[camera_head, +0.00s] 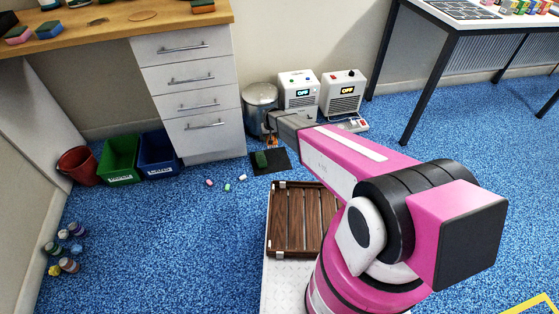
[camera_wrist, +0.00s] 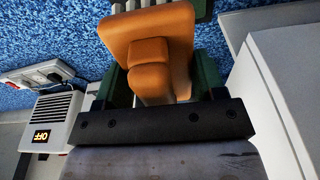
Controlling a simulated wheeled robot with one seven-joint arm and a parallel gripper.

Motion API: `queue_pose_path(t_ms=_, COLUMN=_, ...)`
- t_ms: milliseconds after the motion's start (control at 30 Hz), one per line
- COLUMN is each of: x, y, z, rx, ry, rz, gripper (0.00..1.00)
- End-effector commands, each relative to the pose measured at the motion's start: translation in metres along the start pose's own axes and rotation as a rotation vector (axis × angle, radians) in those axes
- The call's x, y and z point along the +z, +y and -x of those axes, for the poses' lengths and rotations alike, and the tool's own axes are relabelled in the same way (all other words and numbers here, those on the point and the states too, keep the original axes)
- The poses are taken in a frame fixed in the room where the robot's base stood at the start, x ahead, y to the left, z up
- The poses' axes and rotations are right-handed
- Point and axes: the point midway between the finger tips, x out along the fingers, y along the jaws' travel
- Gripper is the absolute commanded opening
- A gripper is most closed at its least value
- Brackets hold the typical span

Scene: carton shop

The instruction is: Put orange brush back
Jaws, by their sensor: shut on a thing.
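My gripper (camera_head: 273,136) is at the far end of my pink arm, above the blue floor in front of the metal bin. It is shut on the orange brush (camera_wrist: 150,38), whose blocky orange body fills the middle of the wrist view between dark green finger parts. In the head view only a small orange bit of the brush (camera_head: 272,143) shows below the gripper. A black mat (camera_head: 281,163) lies on the floor just below, with a dark green object (camera_head: 261,159) at its left edge.
A metal bin (camera_head: 259,97) and two white boxes reading OFF (camera_head: 298,90) (camera_head: 341,94) stand close behind the gripper. White drawers (camera_head: 190,90) are left. A wooden slatted crate (camera_head: 273,220) is near my base. Small pieces (camera_head: 227,187) lie on the floor.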

Motion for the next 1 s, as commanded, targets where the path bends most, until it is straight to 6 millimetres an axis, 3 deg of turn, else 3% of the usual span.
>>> queue_pose_path(t_ms=33, x=0.002, y=-0.010, z=-0.028, rx=-0.001, ry=-0.004, rz=0.009, gripper=0.41)
queue_pose_path(t_ms=200, x=0.018, y=-0.031, z=-0.081, rx=-0.004, ry=-0.002, rz=0.029, gripper=0.41)
queue_pose_path(t_ms=400, x=0.026, y=-0.038, z=-0.106, rx=-0.006, ry=0.000, rz=0.037, gripper=0.41)
queue_pose_path(t_ms=1000, x=-0.017, y=0.050, z=-0.177, rx=-0.006, ry=0.000, rz=0.036, gripper=0.41)
